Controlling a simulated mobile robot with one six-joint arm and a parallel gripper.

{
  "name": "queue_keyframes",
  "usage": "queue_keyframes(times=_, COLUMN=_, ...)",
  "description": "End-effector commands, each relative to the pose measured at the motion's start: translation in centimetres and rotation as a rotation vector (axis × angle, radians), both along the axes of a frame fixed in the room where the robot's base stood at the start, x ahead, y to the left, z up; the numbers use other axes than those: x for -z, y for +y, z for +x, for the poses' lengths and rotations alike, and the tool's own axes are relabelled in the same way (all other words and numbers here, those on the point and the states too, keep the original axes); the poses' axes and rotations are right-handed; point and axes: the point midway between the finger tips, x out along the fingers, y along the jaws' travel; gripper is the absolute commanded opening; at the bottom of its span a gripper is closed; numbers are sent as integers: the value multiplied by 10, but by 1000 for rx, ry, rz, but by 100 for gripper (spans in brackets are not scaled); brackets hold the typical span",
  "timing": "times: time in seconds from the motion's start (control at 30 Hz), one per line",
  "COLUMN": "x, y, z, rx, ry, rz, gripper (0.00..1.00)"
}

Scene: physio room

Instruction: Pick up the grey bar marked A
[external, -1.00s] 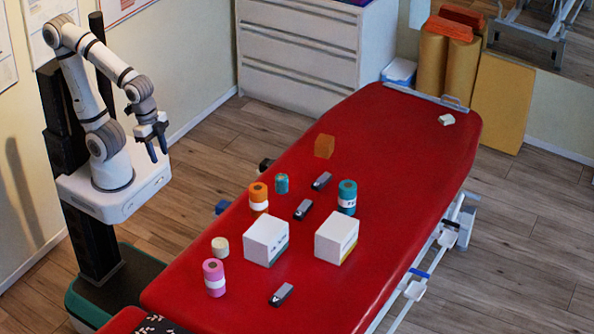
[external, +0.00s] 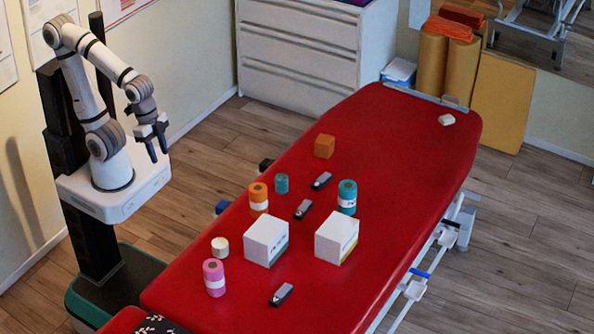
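Three small dark grey bars lie on the red treatment table (external: 400,150). One grey bar (external: 321,181) lies toward the back, left of a teal roll. A second grey bar (external: 303,210) lies in the middle, behind the white boxes. A third grey bar (external: 282,295) lies near the front. Their markings are too small to read, so I cannot tell which is A. My gripper (external: 158,150) hangs to the left of the table, pointing down, well away from the bars. Its two fingers are apart with nothing between them.
Two white boxes (external: 266,241) (external: 336,238) stand mid-table. Around them are an orange roll (external: 258,198), a teal roll (external: 347,197), a small teal roll (external: 281,183), a pink roll (external: 214,278), a cream roll (external: 220,247) and an orange block (external: 324,146). The table's far end is mostly clear.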

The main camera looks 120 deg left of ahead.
Motion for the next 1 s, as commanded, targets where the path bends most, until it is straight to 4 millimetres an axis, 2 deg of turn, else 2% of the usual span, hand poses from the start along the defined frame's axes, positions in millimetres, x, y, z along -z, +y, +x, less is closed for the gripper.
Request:
queue_keyframes(times=0.17, x=0, y=0, z=0, rx=0, ry=0, rz=0, gripper=38)
queue_keyframes(times=0.9, x=0, y=0, z=0, rx=0, ry=0, rz=0, gripper=99)
queue_keyframes(times=1.0, x=0, y=0, z=0, rx=0, ry=0, rz=0, gripper=100)
